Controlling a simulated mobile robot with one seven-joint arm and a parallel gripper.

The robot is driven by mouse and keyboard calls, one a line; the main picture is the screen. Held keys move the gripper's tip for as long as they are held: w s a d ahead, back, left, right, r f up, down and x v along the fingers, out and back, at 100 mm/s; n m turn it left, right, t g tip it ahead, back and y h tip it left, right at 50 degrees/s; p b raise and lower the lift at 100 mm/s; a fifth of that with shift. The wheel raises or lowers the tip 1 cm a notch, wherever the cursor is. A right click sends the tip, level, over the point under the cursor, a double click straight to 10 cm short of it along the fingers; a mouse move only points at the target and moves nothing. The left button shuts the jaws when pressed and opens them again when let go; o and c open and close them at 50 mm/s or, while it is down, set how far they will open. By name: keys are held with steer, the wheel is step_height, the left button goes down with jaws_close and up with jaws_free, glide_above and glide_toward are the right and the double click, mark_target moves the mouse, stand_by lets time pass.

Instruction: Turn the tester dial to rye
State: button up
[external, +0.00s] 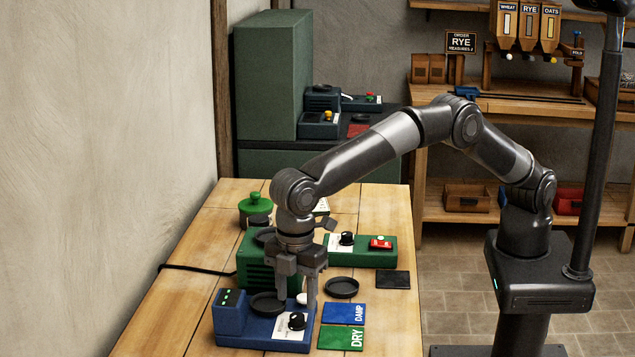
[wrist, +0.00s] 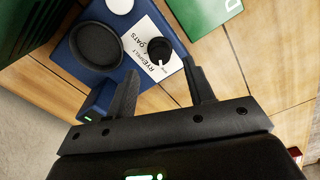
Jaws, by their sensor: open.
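The blue tester (external: 233,324) stands at the front of the wooden table, with a black round dish (external: 268,304) on top. Its black dial (external: 297,321) sits on a white label plate. In the wrist view the dial (wrist: 158,50) shows beside printed words that include RYE and OATS. A small white mark shows on the dial's edge nearest my gripper; I cannot tell which word it points to. My gripper (external: 296,294) is open and empty, pointing down above the tester. In the wrist view its fingertips (wrist: 160,68) are spread on either side of the dial, apparently not touching it.
A green device (external: 368,255) with its own dial and red button stands behind the tester. A blue DAMP card (external: 343,313), a green DRY card (external: 340,338), a black dish (external: 341,288) and a dark mat (external: 393,280) lie to the right. The table's left front is clear.

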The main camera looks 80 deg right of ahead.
mark_target(297, 315)
steer(key=shift+f, duration=2.15)
steer(key=c, duration=1)
steer(key=shift+m, duration=0.3)
steer(key=m, duration=0.3)
steer(key=shift+m, duration=2.1)
